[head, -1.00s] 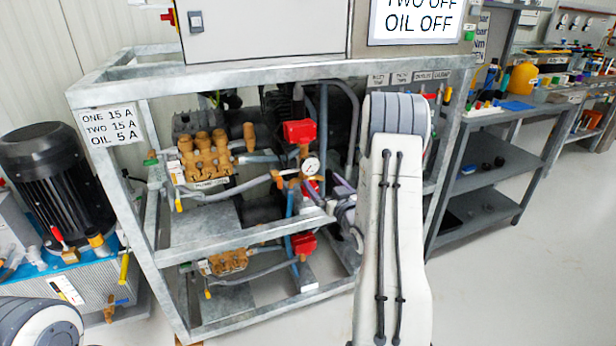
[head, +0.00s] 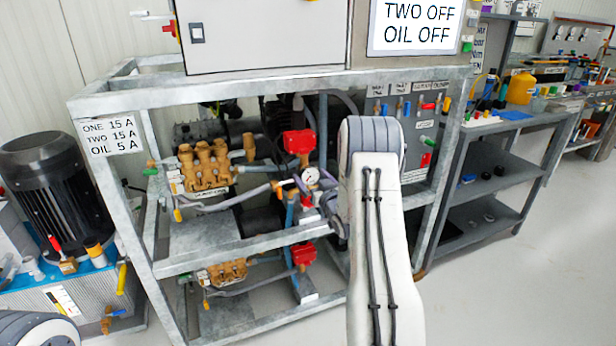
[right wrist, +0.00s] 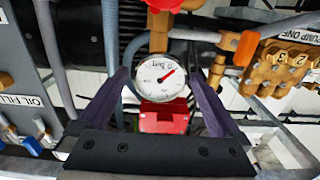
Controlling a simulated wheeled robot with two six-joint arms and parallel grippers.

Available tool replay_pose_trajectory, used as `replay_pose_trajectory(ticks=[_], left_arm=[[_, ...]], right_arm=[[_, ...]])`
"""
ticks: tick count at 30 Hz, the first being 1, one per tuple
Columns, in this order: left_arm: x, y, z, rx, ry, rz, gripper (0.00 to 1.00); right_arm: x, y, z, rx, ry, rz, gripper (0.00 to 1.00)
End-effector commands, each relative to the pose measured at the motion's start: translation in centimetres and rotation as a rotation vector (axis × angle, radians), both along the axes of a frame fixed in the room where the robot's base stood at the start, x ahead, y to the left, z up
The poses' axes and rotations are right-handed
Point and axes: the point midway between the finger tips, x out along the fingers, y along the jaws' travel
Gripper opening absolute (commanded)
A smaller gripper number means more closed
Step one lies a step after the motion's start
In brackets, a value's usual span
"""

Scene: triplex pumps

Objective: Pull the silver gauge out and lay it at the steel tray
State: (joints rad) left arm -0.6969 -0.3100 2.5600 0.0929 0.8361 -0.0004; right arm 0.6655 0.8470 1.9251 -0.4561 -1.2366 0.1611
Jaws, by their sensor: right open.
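The silver gauge (head: 310,176) has a round white dial and a red needle. It sits on the brass and red pipework inside the pump frame, and its dial faces the camera in the right wrist view (right wrist: 161,79). My right gripper (right wrist: 159,74) is open, with one dark finger on each side of the gauge and gaps visible between. In the head view the right gripper (head: 327,199) is small and partly hidden by my own arm, just right of the gauge. My left gripper is out of view. I cannot make out the steel tray.
Red valve blocks (head: 299,142) sit above and below the gauge. The brass pump head (head: 205,167) is to its left. Galvanised frame bars (head: 240,246) surround this space. A grey shelf bench (head: 495,178) with small items stands at the right, beside open floor.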

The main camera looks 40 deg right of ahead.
Motion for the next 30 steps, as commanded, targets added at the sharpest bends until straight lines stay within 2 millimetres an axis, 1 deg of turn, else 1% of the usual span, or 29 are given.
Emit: replay_pose_trajectory(ticks=[5, 6, 8, 9, 11, 12, 13, 19, 30], left_arm=[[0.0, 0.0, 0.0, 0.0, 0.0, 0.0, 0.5], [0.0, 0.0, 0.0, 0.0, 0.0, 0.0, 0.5], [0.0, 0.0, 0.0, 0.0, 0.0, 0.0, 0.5], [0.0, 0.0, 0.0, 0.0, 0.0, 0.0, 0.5], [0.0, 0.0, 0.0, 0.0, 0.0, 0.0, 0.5], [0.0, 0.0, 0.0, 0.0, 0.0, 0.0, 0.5], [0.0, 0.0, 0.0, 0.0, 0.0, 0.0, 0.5], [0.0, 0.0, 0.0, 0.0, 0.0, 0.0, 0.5], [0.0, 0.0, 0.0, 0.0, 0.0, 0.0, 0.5]], right_arm=[[0.0, 0.0, 0.0, 0.0, 0.0, 0.0, 1.0], [0.0, 0.0, 0.0, 0.0, 0.0, 0.0, 0.85], [0.0, 0.0, 0.0, 0.0, 0.0, 0.0, 0.62], [0.0, 0.0, 0.0, 0.0, 0.0, 0.0, 0.46], [0.0, 0.0, 0.0, 0.0, 0.0, 0.0, 0.23], [0.0, 0.0, 0.0, 0.0, 0.0, 0.0, 0.08], [0.0, 0.0, 0.0, 0.0, 0.0, 0.0, 0.0], [-0.2, 0.0, 0.0, -0.001, 0.0, 0.0, 0.0], [-1.3, 0.3, 0.1, -0.002, -0.001, 0.001, 0.0]])
